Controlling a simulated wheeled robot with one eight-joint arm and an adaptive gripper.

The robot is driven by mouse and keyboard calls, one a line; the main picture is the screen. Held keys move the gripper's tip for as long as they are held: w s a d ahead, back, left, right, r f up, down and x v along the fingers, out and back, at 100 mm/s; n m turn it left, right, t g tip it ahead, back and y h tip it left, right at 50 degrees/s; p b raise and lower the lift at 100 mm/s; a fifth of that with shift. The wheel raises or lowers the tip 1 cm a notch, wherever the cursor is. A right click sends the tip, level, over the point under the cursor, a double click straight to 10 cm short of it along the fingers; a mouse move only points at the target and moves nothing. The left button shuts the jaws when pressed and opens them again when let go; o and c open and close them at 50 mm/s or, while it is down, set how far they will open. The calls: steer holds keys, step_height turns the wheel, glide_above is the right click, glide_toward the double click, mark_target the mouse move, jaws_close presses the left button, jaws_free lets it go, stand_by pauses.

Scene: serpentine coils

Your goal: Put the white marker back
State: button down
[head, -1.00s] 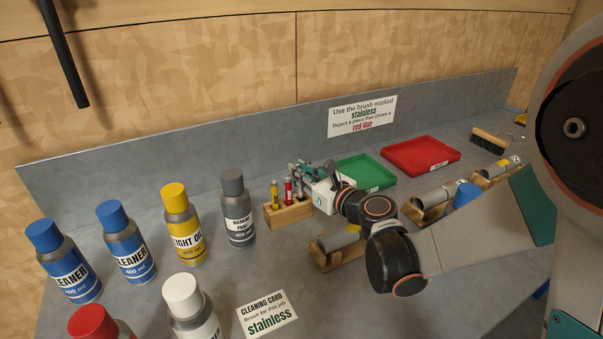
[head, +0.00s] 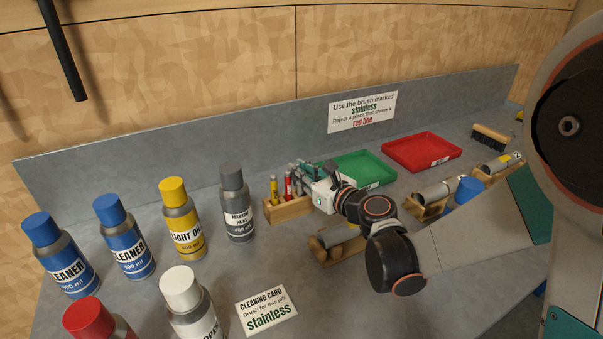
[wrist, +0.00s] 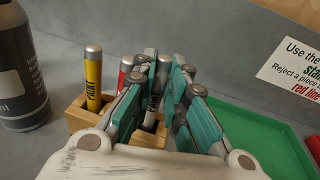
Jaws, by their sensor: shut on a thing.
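My gripper (wrist: 165,100) is shut on the white marker (wrist: 153,108), which stands roughly upright between the green fingers. The marker's lower end is at the wooden marker holder (wrist: 148,139); I cannot tell whether it is fully seated. A yellow marker (wrist: 93,78) and a red marker (wrist: 124,72) stand in the same holder, to the left of the fingers. In the head view the gripper (head: 304,172) is at the right end of the holder (head: 288,209), and its fingers largely hide the white marker.
Several spray bottles (head: 238,205) stand left of the holder. A green tray (head: 366,183) and a red tray (head: 446,161) lie to the right. Wooden cradles with metal pieces (head: 432,193) stand near my arm. A cleaning card (head: 266,310) lies in front.

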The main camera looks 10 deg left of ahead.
steer(key=c, duration=1.5)
jaws_free()
steer(key=shift+c, duration=0.2)
steer(key=shift+d, duration=0.1)
